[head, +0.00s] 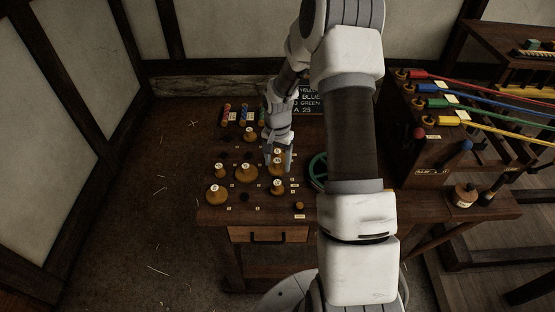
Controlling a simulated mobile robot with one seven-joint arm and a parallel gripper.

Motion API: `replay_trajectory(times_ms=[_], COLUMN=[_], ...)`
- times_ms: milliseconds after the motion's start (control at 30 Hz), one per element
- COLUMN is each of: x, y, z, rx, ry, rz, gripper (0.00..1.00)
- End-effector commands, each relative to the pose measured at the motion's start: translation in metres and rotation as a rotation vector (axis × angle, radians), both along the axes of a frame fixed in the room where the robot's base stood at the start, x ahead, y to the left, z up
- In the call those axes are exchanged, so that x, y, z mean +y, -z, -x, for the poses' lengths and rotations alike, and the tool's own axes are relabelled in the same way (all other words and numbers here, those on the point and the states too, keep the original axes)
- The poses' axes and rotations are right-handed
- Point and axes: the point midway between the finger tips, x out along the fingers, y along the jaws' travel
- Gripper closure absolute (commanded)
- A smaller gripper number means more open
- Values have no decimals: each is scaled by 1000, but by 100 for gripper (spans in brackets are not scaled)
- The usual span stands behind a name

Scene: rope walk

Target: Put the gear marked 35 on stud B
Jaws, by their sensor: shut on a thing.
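My gripper (278,161) reaches down over the brown bench from the back. It is shut on a small brown gear with a pale top (277,154). The number on this gear is too small to read. Several similar brown gears stand on the bench, among them a wide one at the front left (216,196), one in the middle (246,174) and one near the front (278,187). Small pale labels lie among them, but their letters cannot be read, so I cannot tell which stud is B. The fingers hide part of the held gear.
A green wheel (317,171) lies right of the gears, partly behind my arm. A dark sign (308,100) and coloured spools (244,115) are at the back. A rack with red, blue, green and yellow ropes (440,101) stands at the right. A small knob (299,206) is at the front.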

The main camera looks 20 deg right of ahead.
Motion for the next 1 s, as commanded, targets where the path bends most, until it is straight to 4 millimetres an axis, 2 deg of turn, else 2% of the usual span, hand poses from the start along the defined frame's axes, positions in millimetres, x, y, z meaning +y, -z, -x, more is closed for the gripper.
replay_trajectory(times_ms=[533,1000], x=[0,0], y=[29,32], z=[0,0], rx=[-1,-1], ry=[0,0], rz=[0,0], gripper=[79,79])
